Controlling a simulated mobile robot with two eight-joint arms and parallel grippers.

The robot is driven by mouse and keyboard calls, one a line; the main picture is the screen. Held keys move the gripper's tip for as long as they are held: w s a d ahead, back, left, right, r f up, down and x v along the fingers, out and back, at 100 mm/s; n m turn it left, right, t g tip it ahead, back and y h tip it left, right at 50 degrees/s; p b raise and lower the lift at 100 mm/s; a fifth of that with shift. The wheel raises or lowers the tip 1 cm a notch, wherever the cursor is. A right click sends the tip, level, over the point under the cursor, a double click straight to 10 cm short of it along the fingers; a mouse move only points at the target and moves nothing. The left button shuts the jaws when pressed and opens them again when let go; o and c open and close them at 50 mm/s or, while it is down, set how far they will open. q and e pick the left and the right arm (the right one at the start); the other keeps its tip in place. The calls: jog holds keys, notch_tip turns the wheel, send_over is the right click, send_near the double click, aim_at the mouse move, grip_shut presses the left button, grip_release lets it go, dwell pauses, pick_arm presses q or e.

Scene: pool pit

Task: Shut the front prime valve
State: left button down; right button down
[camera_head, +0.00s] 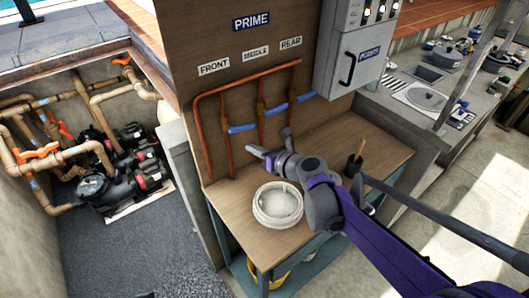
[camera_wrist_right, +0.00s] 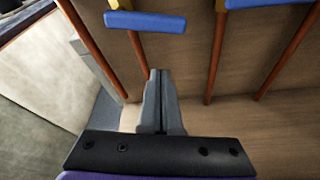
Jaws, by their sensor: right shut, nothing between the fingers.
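The prime valves are on copper pipes on the wooden panel, under labels FRONT (camera_head: 214,67), MIDDLE and REAR. The front valve's blue handle (camera_head: 242,128) is the leftmost and lies roughly level, crosswise to its upright pipe. In the right wrist view this handle (camera_wrist_right: 145,21) is at the top, beyond the fingertips. My right gripper (camera_head: 252,150) is just below the handle, apart from it. Its fingers (camera_wrist_right: 163,75) are together with nothing between them. My left gripper is not in view.
The middle handle (camera_head: 278,108) and rear handle (camera_head: 305,97) are to the right. A grey cabinet (camera_head: 350,50) hangs beside them. Below is a wooden bench (camera_head: 235,200) with a coiled white hose (camera_head: 278,205) and a dark cup (camera_head: 354,166). A pump pit lies left.

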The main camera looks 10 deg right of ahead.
aim_at(250, 128)
jog(key=w+r+p, duration=0.1)
jog(key=w+r, duration=0.1)
jog(key=r, duration=0.1)
jog(key=shift+w+a, duration=0.15)
jog(key=shift+w, duration=0.25)
jog(key=shift+w+d+r+n+t+h+p, duration=0.15)
jog(key=shift+r+n+h+p, duration=0.2)
jog(key=shift+n, duration=0.3)
jog(key=shift+s+d+r+n+t+h+p, duration=0.15)
jog(key=shift+r+n+h, duration=0.2)
jog(key=shift+n, duration=0.3)
jog(key=shift+w, duration=0.1)
jog(key=shift+r, duration=0.1)
